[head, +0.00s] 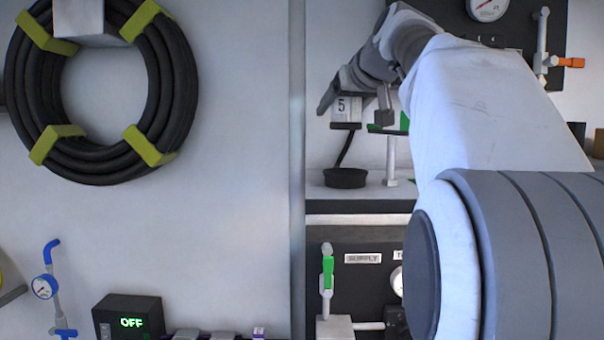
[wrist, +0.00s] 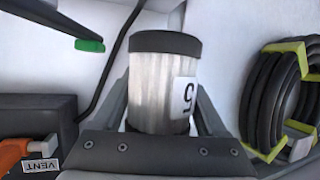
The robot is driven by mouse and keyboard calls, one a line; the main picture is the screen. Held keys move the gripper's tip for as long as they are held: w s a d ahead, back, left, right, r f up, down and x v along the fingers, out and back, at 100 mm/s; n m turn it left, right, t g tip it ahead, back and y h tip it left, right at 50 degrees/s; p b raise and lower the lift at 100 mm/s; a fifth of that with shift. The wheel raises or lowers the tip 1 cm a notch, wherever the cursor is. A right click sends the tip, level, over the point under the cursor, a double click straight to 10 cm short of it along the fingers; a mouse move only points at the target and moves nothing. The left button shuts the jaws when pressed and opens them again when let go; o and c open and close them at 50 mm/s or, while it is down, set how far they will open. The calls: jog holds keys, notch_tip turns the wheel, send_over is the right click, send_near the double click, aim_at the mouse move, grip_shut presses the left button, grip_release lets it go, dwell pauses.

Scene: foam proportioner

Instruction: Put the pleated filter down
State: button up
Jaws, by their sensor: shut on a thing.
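My arm hides part of the space to the right of the filter.
A round black base (head: 345,178) with a black cord stands on the shelf below the filter. A grey post (head: 391,165) with a green lever stands close to its right. A black hose coil (head: 25,100) hangs on the left wall. A panel with a gauge (head: 487,8) is behind my arm.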

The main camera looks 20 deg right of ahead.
notch_tip(320, 180, down, 10)
jog(key=shift+s+r+b, duration=0.1)
jog(key=shift+r+b, duration=0.15)
jog(key=shift+b, duration=0.4)
jog(key=o, duration=1.4)
jog(key=shift+c, duration=0.2)
jog(key=shift+r, duration=0.1)
